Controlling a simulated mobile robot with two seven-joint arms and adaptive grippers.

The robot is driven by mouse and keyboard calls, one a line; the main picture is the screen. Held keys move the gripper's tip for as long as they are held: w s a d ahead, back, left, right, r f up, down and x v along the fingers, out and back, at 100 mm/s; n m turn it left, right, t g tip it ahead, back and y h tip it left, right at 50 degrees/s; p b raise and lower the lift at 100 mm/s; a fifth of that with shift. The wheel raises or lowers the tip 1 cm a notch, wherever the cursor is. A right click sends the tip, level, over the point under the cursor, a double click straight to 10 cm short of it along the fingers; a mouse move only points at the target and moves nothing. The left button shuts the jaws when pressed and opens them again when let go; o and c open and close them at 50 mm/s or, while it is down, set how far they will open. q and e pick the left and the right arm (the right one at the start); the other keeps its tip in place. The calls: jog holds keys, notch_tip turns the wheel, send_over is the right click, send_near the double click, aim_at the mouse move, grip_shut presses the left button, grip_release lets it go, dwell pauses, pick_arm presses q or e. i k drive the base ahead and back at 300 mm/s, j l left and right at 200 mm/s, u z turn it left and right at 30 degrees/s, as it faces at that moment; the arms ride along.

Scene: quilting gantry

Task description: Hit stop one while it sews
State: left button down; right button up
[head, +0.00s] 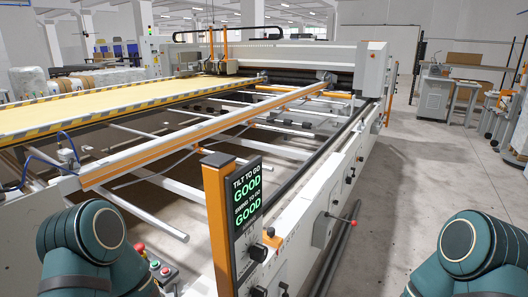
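The quilting gantry (300,55) spans the back, with a sewing head (222,66) over a yellow quilt (90,105) stretched on the frame. A red mushroom button (139,248) sits low at the left, on a small control box with other buttons (160,267), just right of my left arm and partly hidden by it. No label reading stop one is legible, so I cannot tell whether this is it. I cannot tell from one frame whether the machine is sewing. Neither gripper is in view; only teal upper parts of my arms show at the bottom corners.
An orange-edged post with a black display (246,198) reads GOOD twice, with dark knobs below. A workbench (437,97) stands at the back right. The grey floor (410,165) on the right is clear.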

aim_at(140, 246)
jog(key=k+l+u, duration=0.15)
jog(key=u, duration=0.2)
jog(key=k+l+u, duration=0.15)
jog(key=u, duration=0.2)
jog(key=k+u, duration=0.25)
jog(key=u, duration=0.15)
jog(key=i+j, duration=0.1)
jog(key=j, duration=0.35)
jog(key=i+j, duration=0.3)
jog(key=i+j+z, duration=0.1)
jog(key=i+j, duration=0.2)
jog(key=j, duration=0.25)
jog(key=i+l, duration=0.15)
jog(key=i, duration=0.25)
jog(key=i+l, duration=0.15)
jog(key=i, duration=0.2)
